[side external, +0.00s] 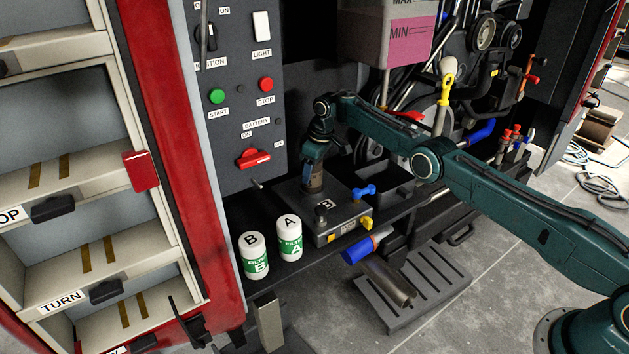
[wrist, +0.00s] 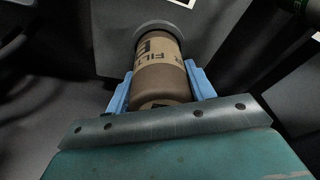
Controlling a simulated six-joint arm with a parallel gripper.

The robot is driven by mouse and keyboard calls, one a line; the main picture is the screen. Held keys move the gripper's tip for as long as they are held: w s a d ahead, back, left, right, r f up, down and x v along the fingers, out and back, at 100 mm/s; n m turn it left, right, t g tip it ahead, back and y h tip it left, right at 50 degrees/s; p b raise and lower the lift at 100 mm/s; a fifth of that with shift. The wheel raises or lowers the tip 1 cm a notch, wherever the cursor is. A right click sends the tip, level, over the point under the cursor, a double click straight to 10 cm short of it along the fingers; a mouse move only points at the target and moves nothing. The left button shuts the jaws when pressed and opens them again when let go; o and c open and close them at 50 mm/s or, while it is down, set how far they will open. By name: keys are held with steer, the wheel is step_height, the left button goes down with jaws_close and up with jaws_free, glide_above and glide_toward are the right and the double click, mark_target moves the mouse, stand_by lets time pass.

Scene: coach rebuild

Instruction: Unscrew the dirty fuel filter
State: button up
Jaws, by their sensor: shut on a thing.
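The dirty fuel filter (wrist: 160,75) is a brown cylinder with dark "FILTER" lettering. In the wrist view it sits between the two blue fingers of my gripper (wrist: 160,92), which is shut on it. Its far end meets a grey round rim. In the side view my gripper (side external: 313,165) reaches down onto the filter (side external: 314,184), which stands upright on the dark housing block (side external: 338,218) marked "B". The gripper hides part of the filter there.
Two white and green filters, B (side external: 254,256) and A (side external: 289,239), stand on the ledge left of the block. A blue lever (side external: 364,191) and a yellow lever (side external: 366,223) are on the block. A control panel (side external: 235,100) rises behind. A slotted grey step (side external: 413,290) is below.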

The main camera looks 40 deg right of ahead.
steer(key=shift+r, duration=0.1)
steer(key=o, duration=1.7)
steer(key=shift+c, duration=0.2)
steer(key=shift+r, duration=0.1)
steer(key=shift+s+d+r, duration=0.1)
steer(key=shift+s+r, duration=0.1)
steer(key=shift+r, duration=0.7)
steer(key=shift+s+d+r, duration=0.1)
steer(key=shift+s+r, duration=0.05)
steer(key=shift+r, duration=0.8)
steer(key=shift+s+d+r, duration=0.1)
steer(key=shift+s+r, duration=0.1)
steer(key=shift+r, duration=0.7)
